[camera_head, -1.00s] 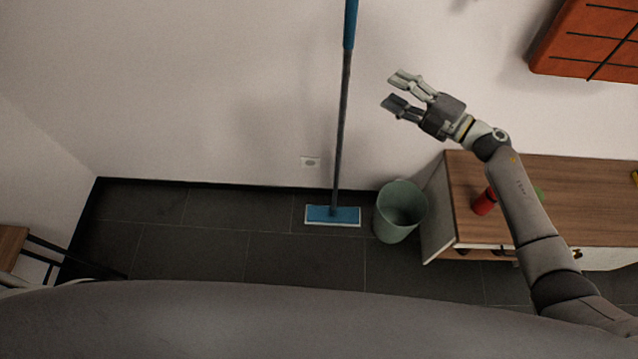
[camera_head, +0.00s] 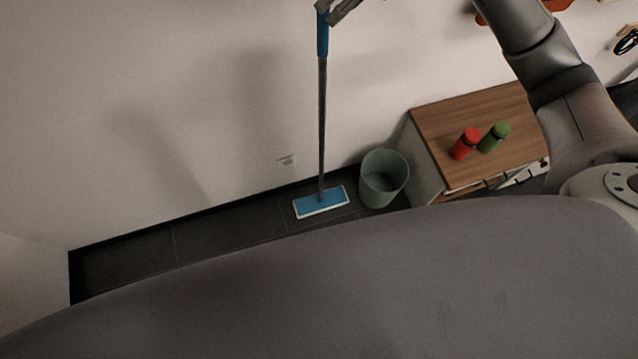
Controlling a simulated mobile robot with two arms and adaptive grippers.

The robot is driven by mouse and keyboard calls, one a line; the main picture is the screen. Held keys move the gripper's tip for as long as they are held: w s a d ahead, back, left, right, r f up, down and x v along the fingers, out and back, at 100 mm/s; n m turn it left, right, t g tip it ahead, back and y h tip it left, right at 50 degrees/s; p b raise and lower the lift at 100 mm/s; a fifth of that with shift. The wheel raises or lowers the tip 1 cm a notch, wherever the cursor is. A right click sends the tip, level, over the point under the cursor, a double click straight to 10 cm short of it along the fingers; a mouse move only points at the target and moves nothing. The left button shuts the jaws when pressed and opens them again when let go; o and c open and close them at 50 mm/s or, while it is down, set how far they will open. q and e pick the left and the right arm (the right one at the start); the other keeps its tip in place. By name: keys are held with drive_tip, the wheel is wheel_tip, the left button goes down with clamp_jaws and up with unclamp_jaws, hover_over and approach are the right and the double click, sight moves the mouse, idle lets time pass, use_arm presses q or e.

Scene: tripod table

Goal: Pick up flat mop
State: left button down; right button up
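The flat mop stands upright near the wall. Its blue flat head (camera_head: 322,202) rests on the dark floor, and its grey pole (camera_head: 322,120) rises to a blue grip section (camera_head: 322,38) at the top edge. The fingertips of my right gripper (camera_head: 330,12) are at the blue grip section, overlapping it in the picture. The rest of that gripper is cut off by the top edge, so I cannot tell whether the fingers are closed on the handle. My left gripper is not in view.
A green bin (camera_head: 384,178) stands just right of the mop head. Beside it is a wooden-topped cabinet (camera_head: 440,120) with a red container (camera_head: 466,144) and a green container (camera_head: 494,138) on it. The floor left of the mop (camera_head: 215,235) is clear.

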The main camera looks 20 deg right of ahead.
sight(323, 20)
drive_tip(key=p+x, duration=0.1)
drive_tip(key=x, duration=0.1)
drive_tip(key=p+x, duration=0.1)
drive_tip(key=x, duration=0.1)
drive_tip(key=p+x, duration=0.1)
drive_tip(key=x, duration=0.1)
drive_tip(key=shift+s+a+f, duration=0.15)
drive_tip(key=shift+a, duration=0.15)
drive_tip(key=shift+w+f, duration=0.2)
drive_tip(key=shift+f, duration=0.2)
drive_tip(key=shift+c, duration=0.4)
drive_tip(key=c, duration=1)
